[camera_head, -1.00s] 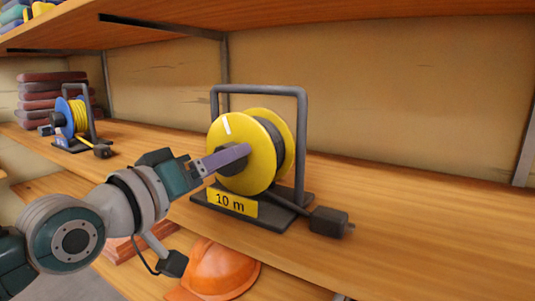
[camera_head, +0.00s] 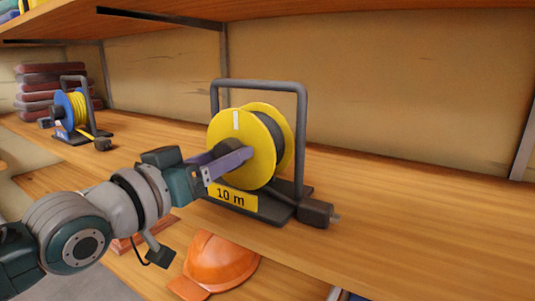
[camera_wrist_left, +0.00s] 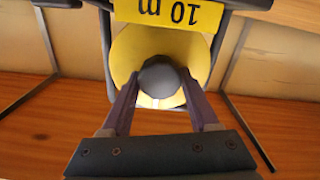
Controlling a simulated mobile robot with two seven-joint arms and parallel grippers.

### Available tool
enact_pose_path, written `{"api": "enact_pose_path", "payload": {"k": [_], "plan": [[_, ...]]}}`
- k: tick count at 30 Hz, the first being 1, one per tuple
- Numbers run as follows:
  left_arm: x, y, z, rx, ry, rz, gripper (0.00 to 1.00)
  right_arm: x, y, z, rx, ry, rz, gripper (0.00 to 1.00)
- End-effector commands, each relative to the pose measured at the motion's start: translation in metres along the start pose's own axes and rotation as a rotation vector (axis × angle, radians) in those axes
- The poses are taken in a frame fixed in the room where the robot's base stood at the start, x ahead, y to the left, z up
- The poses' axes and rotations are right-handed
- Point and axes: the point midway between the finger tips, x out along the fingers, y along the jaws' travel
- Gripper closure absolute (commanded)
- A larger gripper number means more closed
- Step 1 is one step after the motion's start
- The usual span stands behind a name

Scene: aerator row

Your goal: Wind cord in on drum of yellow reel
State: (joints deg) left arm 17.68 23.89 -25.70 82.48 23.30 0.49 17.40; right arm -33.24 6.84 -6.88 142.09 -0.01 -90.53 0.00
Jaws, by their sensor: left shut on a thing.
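The yellow reel (camera_head: 266,169) stands in a dark frame (camera_head: 303,130) on the shelf, with a "10 m" label on its base. A white mark (camera_head: 236,121) is near the top of its front disc. Dark cord (camera_head: 273,133) is on the drum between the discs, and a short length runs to a dark plug (camera_head: 315,212) at the right of the base. My left gripper (camera_head: 232,153) is shut on the dark hub knob (camera_wrist_left: 159,77) at the front of the reel, one purple finger on each side. The right gripper is not in view.
A blue reel with yellow cord (camera_head: 70,108) stands further left, before a stack of dark red items (camera_head: 45,88). An orange helmet (camera_head: 220,262) lies below the shelf edge. The shelf (camera_head: 420,210) is clear to the right.

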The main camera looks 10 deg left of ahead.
Motion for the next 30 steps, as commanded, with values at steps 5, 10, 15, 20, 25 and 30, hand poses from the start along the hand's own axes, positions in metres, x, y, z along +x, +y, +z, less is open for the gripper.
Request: {"api": "enact_pose_path", "payload": {"k": [5, 10, 15, 20, 25, 30], "plan": [[0.000, 0.000, -0.001, 0.006, 0.002, 0.001, 0.95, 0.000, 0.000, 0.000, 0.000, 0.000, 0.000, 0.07], [0.000, 0.000, -0.001, 0.004, 0.002, 0.001, 0.22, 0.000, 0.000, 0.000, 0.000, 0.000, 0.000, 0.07], [0.000, 0.000, 0.000, 0.003, 0.001, 0.001, 0.09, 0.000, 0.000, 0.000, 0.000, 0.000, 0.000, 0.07], [0.000, 0.000, 0.000, 0.002, 0.000, 0.000, 0.09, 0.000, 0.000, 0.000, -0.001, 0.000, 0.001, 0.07], [-0.009, 0.000, -0.001, 0.000, -0.001, -0.001, 0.09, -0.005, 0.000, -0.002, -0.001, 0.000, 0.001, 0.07], [-0.037, 0.000, -0.001, 0.000, -0.005, -0.001, 0.09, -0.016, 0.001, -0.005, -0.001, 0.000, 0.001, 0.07]]}}
